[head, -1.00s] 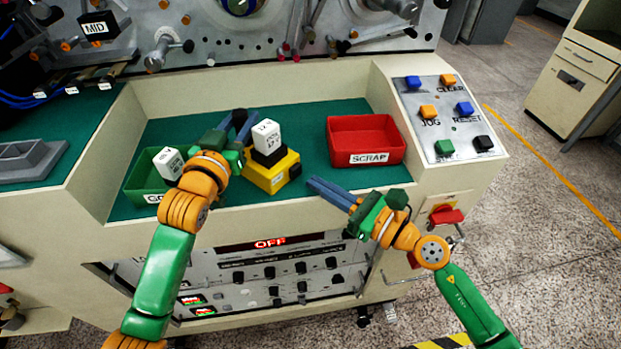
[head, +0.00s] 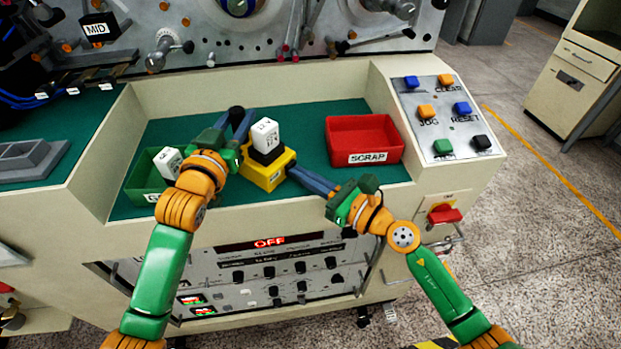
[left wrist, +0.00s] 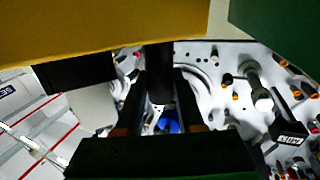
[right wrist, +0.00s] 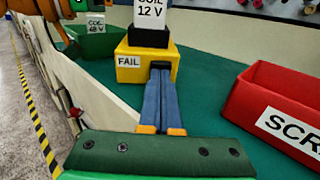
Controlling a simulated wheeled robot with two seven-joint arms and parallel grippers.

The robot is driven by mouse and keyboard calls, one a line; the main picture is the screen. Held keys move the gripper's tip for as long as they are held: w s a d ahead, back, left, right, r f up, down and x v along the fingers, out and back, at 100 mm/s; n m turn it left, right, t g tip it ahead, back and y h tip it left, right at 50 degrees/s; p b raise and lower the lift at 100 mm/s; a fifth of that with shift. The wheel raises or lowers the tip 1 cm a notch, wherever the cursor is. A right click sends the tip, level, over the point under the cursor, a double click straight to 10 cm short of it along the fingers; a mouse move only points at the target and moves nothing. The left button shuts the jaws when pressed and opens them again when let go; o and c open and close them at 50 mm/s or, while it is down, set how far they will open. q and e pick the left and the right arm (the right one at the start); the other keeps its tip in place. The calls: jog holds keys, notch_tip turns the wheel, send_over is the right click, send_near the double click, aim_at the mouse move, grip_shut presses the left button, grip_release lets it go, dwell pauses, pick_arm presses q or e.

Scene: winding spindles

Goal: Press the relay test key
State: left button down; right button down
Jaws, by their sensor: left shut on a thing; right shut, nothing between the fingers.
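The yellow tester box (head: 262,178) sits on the green bench mat; the right wrist view shows its FAIL label (right wrist: 129,62). A white coil block (head: 265,134), marked COIL 12 V, stands upright in the black socket (head: 267,157) on top. My right gripper (head: 291,169) is shut and empty, its fingertips at the box's right side; I cannot tell whether they touch it. The test key is not distinguishable; the fingertips cover that spot. My left gripper (head: 240,122) is shut on a small dark cylindrical part (left wrist: 160,78), held left of the white block.
A green bin (head: 147,180) at left holds another white coil block (head: 168,162), marked COIL 48 V. A red SCRAP bin (head: 362,136) stands right of the box. A button panel (head: 440,118) is further right. Green mat lies clear behind the tester box.

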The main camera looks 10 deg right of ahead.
pick_arm(q)
jog(key=shift+s+d+f+g+h, duration=0.15)
jog(key=shift+d+f+g+h, duration=0.15)
jog(key=shift+d+f, duration=0.15)
pick_arm(e)
jog(key=shift+a+r, duration=0.15)
jog(key=shift+a, duration=0.05)
jog(key=shift+s+d, duration=0.1)
jog(key=shift+s, duration=0.1)
pick_arm(q)
jog(key=shift+w+a+r, duration=0.1)
jog(key=shift+w+a, duration=0.1)
jog(key=shift+w, duration=0.1)
pick_arm(e)
jog(key=v, duration=1.3)
jog(key=shift+d, duration=0.55)
pick_arm(q)
jog(key=shift+c, duration=2.3)
grip_release()
jog(key=shift+r, duration=0.1)
pick_arm(e)
jog(key=shift+s+a, duration=0.1)
